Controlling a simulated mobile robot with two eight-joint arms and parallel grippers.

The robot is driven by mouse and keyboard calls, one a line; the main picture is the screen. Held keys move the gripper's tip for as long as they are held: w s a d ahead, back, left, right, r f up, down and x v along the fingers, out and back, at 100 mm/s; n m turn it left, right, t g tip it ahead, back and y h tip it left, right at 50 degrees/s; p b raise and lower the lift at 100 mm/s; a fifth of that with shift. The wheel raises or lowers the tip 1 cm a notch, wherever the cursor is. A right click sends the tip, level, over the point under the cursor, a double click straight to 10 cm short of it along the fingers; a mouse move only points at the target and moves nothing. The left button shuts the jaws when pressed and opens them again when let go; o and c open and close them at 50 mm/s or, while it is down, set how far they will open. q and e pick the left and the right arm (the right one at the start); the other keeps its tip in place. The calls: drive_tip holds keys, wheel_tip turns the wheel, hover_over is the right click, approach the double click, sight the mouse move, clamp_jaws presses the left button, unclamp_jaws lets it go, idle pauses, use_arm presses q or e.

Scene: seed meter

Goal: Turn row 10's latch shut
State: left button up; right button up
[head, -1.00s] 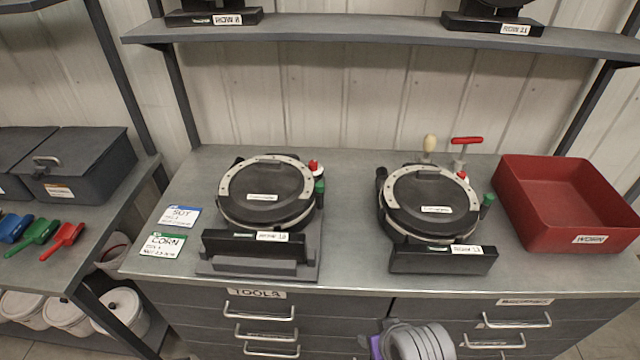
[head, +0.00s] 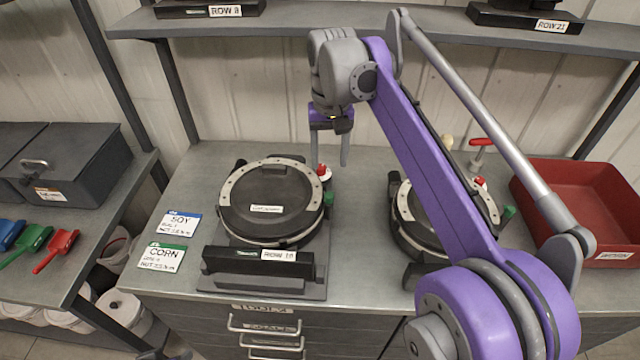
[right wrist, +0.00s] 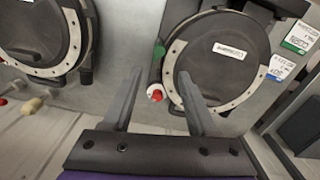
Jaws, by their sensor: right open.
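The row 10 seed meter (head: 268,203) is a round black housing with a pale rim, on a stand behind the ROW 10 label (head: 279,255). On its right side are a red-topped white knob (head: 324,172) and a green handle (head: 329,198); which part is the latch I cannot tell for sure. My right gripper (head: 330,163) is open, pointing down above and just behind the red knob. In the right wrist view the red knob (right wrist: 155,92) shows between the spread fingers, with the green handle (right wrist: 159,50) beyond. No contact is visible. My left gripper is not in view.
A second meter (head: 405,215) stands to the right, partly behind my right arm. A red bin (head: 575,200) is at the right end. SOY (head: 180,222) and CORN (head: 162,256) cards lie at left. A shelf (head: 290,22) runs above the bench.

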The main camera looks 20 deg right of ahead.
sight(329, 195)
drive_tip(key=f, duration=0.7)
drive_tip(key=f+b, duration=0.1)
drive_tip(key=f, duration=0.2)
drive_tip(key=shift+s+f, duration=0.2)
drive_tip(key=shift+s, duration=0.05)
clamp_jaws()
